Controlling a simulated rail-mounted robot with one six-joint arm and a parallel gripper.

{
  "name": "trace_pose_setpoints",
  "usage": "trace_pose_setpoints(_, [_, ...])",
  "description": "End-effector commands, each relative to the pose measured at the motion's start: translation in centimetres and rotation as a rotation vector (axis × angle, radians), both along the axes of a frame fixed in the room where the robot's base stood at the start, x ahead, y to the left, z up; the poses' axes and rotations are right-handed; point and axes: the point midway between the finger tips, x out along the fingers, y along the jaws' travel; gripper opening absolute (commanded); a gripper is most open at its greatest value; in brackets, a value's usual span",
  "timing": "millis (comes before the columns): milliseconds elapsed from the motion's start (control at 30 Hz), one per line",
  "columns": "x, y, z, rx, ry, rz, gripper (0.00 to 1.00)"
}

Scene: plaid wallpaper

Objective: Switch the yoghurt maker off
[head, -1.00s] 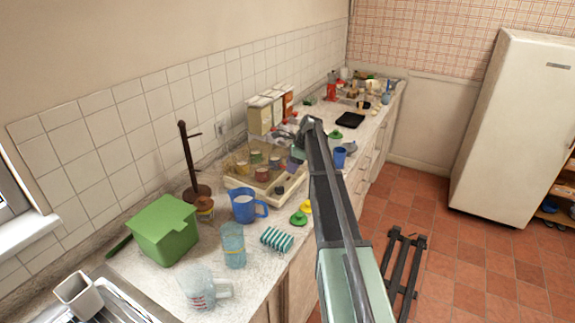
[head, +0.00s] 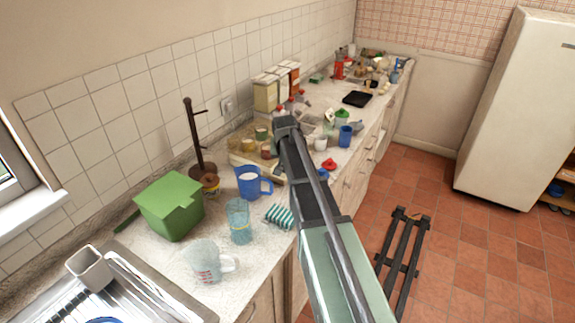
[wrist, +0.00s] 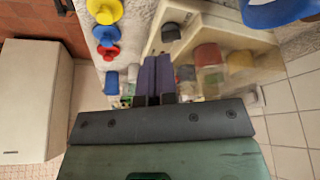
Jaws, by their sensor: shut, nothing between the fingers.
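The yoghurt maker (head: 238,158) is a cream base with a clear cover and several jars inside. It stands on the counter against the tiled wall, and my arm hides its right part in the head view. In the wrist view its cream body (wrist: 212,22) fills the upper right, with a dark round knob (wrist: 171,32) on the front. My gripper (wrist: 160,75) is shut and empty, its dark purplish fingers side by side just below the knob in the picture. I cannot tell whether they touch anything. The fingertips are hidden in the head view.
A blue jug (head: 250,182), glass tumbler (head: 239,220), measuring jug (head: 206,262) and green box (head: 168,207) stand nearer on the counter. Yellow (wrist: 104,11), blue (wrist: 104,35) and red (wrist: 107,52) knobbed lids lie beside the yoghurt maker. Canisters (head: 275,88) stand behind it.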

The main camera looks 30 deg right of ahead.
Motion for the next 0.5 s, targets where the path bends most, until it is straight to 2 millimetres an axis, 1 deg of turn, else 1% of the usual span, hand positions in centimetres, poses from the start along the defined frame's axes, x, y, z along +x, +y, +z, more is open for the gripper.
trace_pose_setpoints(167, [0.5, -0.2, -1.7, 0.002, 0.000, -0.002, 0.00])
trace_pose_setpoints(267, [1.0, -0.5, -3.5, 0.003, 0.001, -0.002, 0.00])
trace_pose_setpoints(500, [2.7, -1.5, -8.6, 0.003, 0.001, -0.003, 0.00])
